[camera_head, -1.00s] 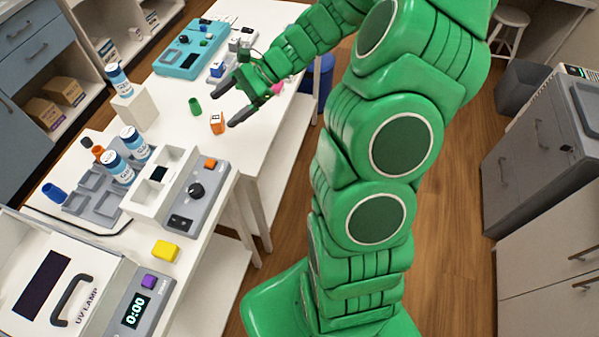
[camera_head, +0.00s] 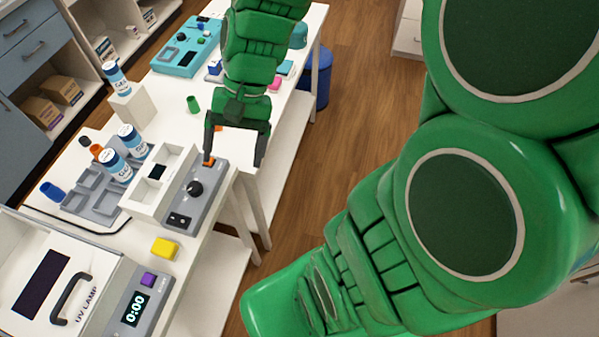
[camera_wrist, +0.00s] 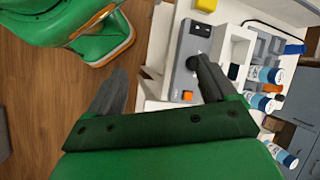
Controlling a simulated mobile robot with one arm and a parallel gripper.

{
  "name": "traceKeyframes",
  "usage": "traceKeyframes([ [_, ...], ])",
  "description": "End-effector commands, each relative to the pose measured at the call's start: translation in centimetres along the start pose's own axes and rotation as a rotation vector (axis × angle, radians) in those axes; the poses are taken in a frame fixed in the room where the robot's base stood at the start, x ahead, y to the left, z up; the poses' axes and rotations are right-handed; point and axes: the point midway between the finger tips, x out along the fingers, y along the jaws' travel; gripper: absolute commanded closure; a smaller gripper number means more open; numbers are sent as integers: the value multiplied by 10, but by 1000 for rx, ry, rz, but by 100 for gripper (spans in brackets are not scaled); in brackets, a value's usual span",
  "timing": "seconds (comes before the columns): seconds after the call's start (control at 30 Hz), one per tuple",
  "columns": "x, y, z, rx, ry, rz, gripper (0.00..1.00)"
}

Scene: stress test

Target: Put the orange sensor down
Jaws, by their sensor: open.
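The orange sensor, a small orange block (camera_head: 218,128), is on the white table in the head view. Only a sliver of it shows now, as my gripper covers most of it. My gripper (camera_head: 233,160) is open, with nothing seen between its fingers. It points down over the table edge beside the grey control box (camera_head: 180,207). I cannot make out the sensor there.
The grey box has a black knob and an orange button (camera_wrist: 187,96). A yellow block (camera_head: 165,249) lies near it. Several blue-and-white bottles stand by a grey tray (camera_head: 92,203). A green cup (camera_head: 194,104) is behind. Wooden floor lies to the right.

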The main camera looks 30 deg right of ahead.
Motion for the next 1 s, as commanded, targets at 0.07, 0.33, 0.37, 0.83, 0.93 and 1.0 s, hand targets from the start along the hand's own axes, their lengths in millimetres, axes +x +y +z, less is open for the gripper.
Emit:
traceKeyframes([
  [0.07,-2,9,15,-51,23,52,15],
  [0.33,-9,46,55,-197,89,219,15],
  [0.37,-10,51,59,-212,98,238,15],
  [0.83,-24,100,94,-333,168,416,15],
  [0.93,-24,100,95,-336,169,419,15],
  [1.0,-24,100,95,-336,168,419,15],
])
